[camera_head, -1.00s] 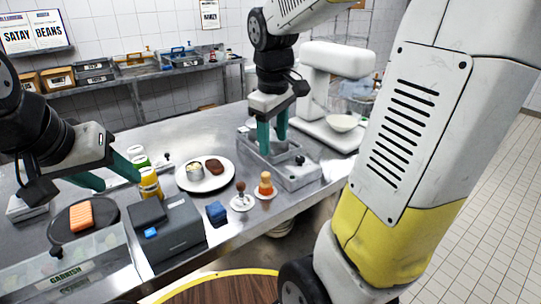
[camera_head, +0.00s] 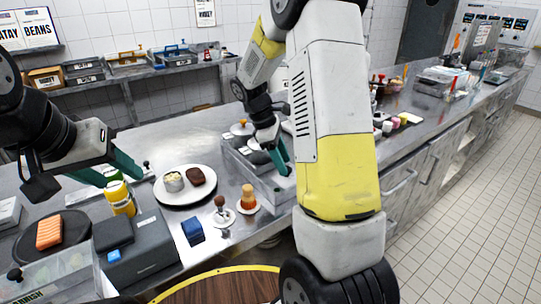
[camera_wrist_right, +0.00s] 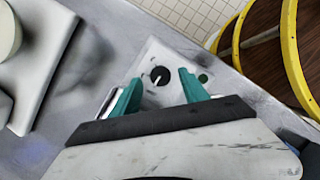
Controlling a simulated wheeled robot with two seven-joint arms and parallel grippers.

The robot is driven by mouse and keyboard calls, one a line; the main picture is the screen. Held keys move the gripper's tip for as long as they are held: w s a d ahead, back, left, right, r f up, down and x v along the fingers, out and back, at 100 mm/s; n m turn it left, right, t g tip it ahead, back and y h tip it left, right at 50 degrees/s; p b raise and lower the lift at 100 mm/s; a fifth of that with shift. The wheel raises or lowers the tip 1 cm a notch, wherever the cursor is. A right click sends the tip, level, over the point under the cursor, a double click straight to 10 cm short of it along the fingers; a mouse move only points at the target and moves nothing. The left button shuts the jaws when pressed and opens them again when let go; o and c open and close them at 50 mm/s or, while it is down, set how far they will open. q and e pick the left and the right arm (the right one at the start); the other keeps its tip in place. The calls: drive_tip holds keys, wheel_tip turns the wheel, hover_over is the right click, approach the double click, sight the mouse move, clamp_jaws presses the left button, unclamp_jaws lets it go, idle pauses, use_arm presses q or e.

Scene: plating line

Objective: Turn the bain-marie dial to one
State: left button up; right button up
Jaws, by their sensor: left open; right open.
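The bain-marie (camera_head: 243,172) is a steel box on the counter, partly hidden by my right arm in the head view. In the right wrist view its pale control panel (camera_wrist_right: 151,53) shows a round black dial (camera_wrist_right: 158,76) with a white pointer mark. My right gripper (camera_wrist_right: 160,88) is open, its teal fingers either side of the dial and its tips close to the panel; I cannot tell whether they touch it. In the head view the right gripper (camera_head: 281,158) is over the bain-marie's near end. My left gripper (camera_head: 118,168) is open and empty above the counter's left side.
A white plate (camera_head: 186,198) with food, a yellow bottle (camera_head: 121,199), a dark grey box (camera_head: 145,248) and a blue block (camera_head: 192,230) stand left of the bain-marie. A round yellow-rimmed wooden top (camera_head: 225,288) is below the counter.

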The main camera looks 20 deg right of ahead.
drive_tip(key=shift+s+d+f, duration=0.1)
drive_tip(key=shift+d+f, duration=0.15)
drive_tip(key=shift+f, duration=0.35)
clamp_jaws()
drive_tip(key=shift+m, duration=0.3)
drive_tip(key=m, duration=0.2)
drive_tip(key=m+g+y, duration=0.1)
drive_tip(key=m, duration=0.1)
drive_tip(key=shift+w+d+m, duration=0.1)
drive_tip(key=shift+w+m, duration=0.1)
drive_tip(key=shift+m, duration=0.1)
drive_tip(key=m+y, duration=0.1)
drive_tip(key=m, duration=0.1)
drive_tip(key=m+g, duration=0.1)
drive_tip(key=m, duration=0.1)
drive_tip(key=m+y, duration=0.1)
drive_tip(key=m, duration=0.1)
drive_tip(key=shift+w+d+y, duration=0.1)
drive_tip(key=shift+d+y, duration=0.15)
drive_tip(key=shift+y, duration=0.05)
drive_tip(key=shift+m, duration=0.4)
